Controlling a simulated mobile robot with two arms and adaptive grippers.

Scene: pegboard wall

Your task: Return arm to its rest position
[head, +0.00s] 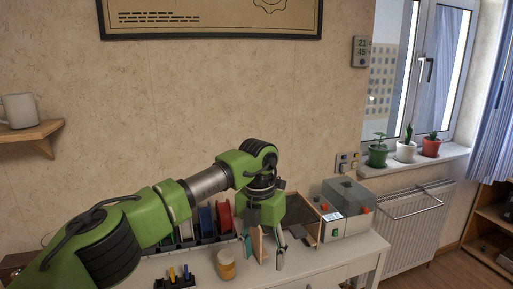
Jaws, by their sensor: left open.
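My left arm (130,235) comes in from the lower left and reaches over the table (355,257), bending down at its wrist. My left gripper (264,258) points down, open, in front of a brown open-sided box (302,212). One grey finger (281,258) shows clearly; the other side is partly hidden. I see nothing held between the fingers. My right gripper is not in view.
An orange-brown jar (226,266) stands left of the gripper. A rack with coloured spools (224,216) is behind the arm. A grey machine (347,207) stands on the right. A small black holder (178,281) is in front. The table's right front is clear.

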